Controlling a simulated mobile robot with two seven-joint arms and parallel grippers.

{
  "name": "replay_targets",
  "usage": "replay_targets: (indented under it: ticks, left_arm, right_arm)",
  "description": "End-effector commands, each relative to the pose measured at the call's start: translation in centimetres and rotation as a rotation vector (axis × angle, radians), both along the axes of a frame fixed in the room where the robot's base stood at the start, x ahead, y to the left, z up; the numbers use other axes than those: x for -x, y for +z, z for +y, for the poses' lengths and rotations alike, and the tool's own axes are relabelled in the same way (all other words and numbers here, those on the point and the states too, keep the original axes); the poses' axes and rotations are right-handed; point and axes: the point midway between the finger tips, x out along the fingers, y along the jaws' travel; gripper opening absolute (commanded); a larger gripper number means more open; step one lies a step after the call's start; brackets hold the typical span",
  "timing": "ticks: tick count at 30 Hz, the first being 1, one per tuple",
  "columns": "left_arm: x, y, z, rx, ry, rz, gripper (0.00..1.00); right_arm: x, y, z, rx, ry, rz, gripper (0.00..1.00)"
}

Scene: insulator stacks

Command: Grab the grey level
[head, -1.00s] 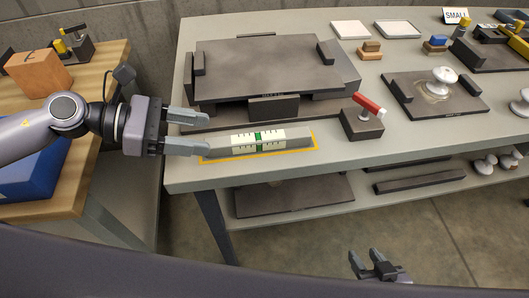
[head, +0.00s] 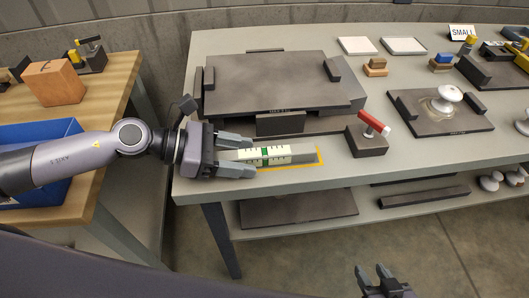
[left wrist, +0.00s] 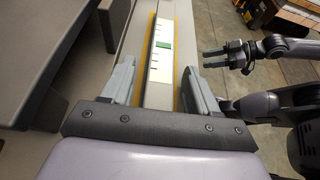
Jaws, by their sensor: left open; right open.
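The grey level (head: 300,154), with a white scale face and a green vial, lies on the bench inside a yellow outline near the front edge. My left gripper (head: 248,155) is open at the level's left end. In the left wrist view the level (left wrist: 164,44) runs between the two open fingers (left wrist: 158,82), with a gap visible on both sides. The level's near end is hidden by the gripper body. My right gripper (head: 378,278) is open and empty, low at the bottom of the head view, away from the bench; it also shows in the left wrist view (left wrist: 222,58).
A dark fixture plate (head: 265,85) stands just behind the level. A dark block with a red handle (head: 373,122) is close to its right end. A white insulator on a dark tray (head: 440,125) stands farther right. A wooden table (head: 118,85) is at the left.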

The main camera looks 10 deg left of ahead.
Motion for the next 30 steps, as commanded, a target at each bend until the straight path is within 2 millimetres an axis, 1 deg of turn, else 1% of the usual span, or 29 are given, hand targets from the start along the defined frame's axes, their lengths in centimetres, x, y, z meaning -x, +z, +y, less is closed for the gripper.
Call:
replay_targets:
  ticks: [2,5,6,7,8,16,20,23,26,29,30]
  left_arm:
    - [0.0,0.0,0.0,0.000,0.000,0.000,0.60]
    - [0.0,0.0,0.0,0.000,0.000,0.000,0.30]
    - [0.0,0.0,0.0,0.000,0.000,0.000,0.17]
    - [0.0,0.0,0.0,0.000,0.000,0.000,0.07]
    - [0.0,0.0,0.0,0.000,0.000,0.000,0.00]
    - [0.0,0.2,0.0,0.002,0.001,-0.002,0.00]
    - [0.0,0.8,0.0,0.001,-0.001,-0.004,0.00]
    - [-0.1,1.8,0.0,0.001,0.000,-0.006,0.00]
    - [-0.1,3.5,0.1,0.001,0.000,-0.008,0.00]
    - [-0.1,6.0,0.0,0.002,-0.002,-0.010,0.00]
    - [-0.1,7.1,0.1,0.001,-0.001,-0.012,0.00]
  right_arm:
    - [0.0,0.0,0.0,0.000,0.000,0.000,0.43]
    - [0.0,0.0,0.0,-0.001,0.001,0.000,0.43]
    - [0.0,0.0,0.1,-0.001,0.001,0.000,0.43]
    - [0.0,0.0,0.1,-0.001,0.001,0.000,0.43]
    - [0.0,0.0,0.1,-0.001,0.001,0.000,0.43]
    - [0.0,0.3,0.1,-0.003,0.002,-0.003,0.43]
    - [0.0,0.4,0.2,-0.003,0.002,-0.003,0.43]
    - [0.0,0.6,0.2,-0.004,0.002,-0.004,0.43]
    - [0.0,1.0,0.2,-0.002,0.003,-0.007,0.43]
    - [0.0,1.3,0.2,-0.002,0.003,-0.006,0.43]
    - [0.0,1.3,0.2,-0.001,0.002,-0.005,0.43]
